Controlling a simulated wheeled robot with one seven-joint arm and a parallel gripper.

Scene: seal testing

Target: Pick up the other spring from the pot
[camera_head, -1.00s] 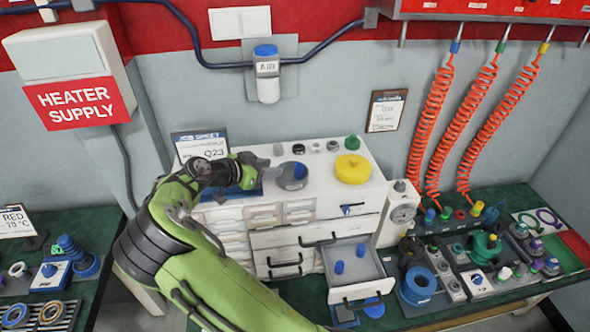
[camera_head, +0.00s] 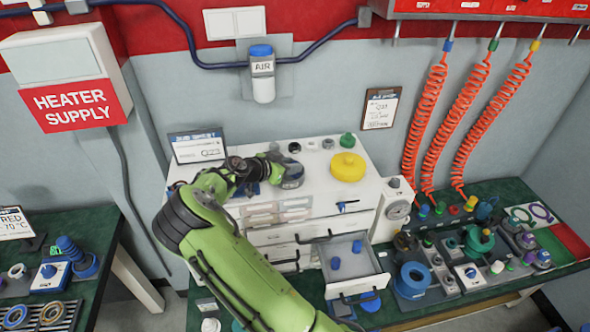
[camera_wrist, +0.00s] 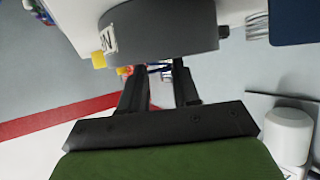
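A dark grey pot (camera_head: 291,178) stands on top of the white drawer cabinet in the head view. My gripper (camera_head: 272,160) is right beside it, at its left and back side. In the wrist view a large dark grey round body (camera_wrist: 165,32) with a white label fills the top middle, apparently the pot. My gripper's two dark fingers (camera_wrist: 160,78) are apart, with an open gap between them and nothing seen held. No spring can be made out for certain; the pot's inside is hidden from both views.
A yellow round block (camera_head: 347,168), a green knob (camera_head: 347,140) and small dark fittings stand along the cabinet top. A job sheet stand (camera_head: 197,146) is at the back left. An open drawer (camera_head: 352,272) with blue pieces juts out in front.

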